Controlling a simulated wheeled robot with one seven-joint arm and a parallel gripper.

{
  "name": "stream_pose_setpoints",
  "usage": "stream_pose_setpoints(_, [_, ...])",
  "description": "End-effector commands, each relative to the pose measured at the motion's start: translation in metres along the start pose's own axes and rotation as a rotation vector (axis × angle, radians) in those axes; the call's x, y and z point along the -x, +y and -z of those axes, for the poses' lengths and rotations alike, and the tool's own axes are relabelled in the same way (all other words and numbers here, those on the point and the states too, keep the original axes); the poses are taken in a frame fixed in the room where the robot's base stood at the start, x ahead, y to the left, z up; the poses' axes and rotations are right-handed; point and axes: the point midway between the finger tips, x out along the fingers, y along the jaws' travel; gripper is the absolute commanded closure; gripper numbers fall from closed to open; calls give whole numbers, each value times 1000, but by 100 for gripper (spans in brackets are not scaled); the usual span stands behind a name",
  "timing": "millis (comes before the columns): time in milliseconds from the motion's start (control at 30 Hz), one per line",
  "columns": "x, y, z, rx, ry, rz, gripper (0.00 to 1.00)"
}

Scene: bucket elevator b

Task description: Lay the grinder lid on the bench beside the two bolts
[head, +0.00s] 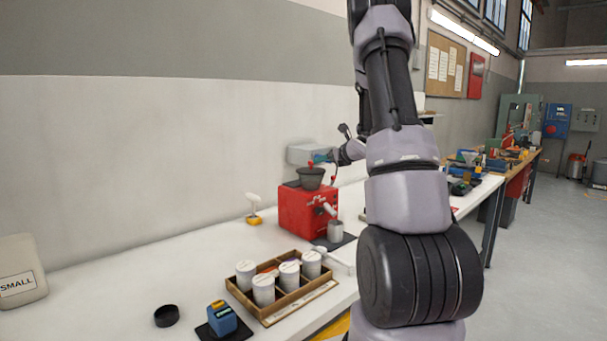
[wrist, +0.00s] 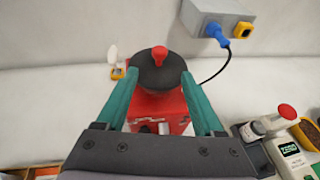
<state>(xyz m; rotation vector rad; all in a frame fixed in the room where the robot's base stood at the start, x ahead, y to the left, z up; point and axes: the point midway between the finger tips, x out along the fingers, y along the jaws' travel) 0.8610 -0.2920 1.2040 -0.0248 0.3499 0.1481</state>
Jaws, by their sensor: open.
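The red grinder (head: 298,210) stands on the white bench (head: 120,285) against the wall, with a dark hopper (head: 310,179) on top. In the wrist view the lid (wrist: 158,76) is a dark round disc with a red knob (wrist: 159,54), over the grinder's red body (wrist: 160,107). My gripper (wrist: 159,75) is open, with one teal finger on each side of the lid; I cannot tell whether they touch it. In the head view my gripper (head: 325,157) is small, just above the hopper, partly hidden by my arm. I cannot make out the two bolts.
A wooden tray (head: 268,318) with several white canisters stands in front of the grinder. A black round cap (head: 167,316) and a blue device (head: 222,318) lie left of it. A grey wall box (wrist: 220,18) with a blue plug is close behind. The bench's left middle is clear.

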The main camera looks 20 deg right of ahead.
Motion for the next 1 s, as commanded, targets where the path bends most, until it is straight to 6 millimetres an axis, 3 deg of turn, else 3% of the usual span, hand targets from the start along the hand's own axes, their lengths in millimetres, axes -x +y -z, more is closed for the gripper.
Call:
stream_pose_setpoints(200, [-35,1,0,7,0,-5,31])
stream_pose_setpoints(467, [-57,1,-2,4,-1,-2,31])
stream_pose_setpoints(733, [-96,1,-7,4,-1,-3,31])
stream_pose_setpoints(1000, [-105,1,-8,3,-1,-2,31])
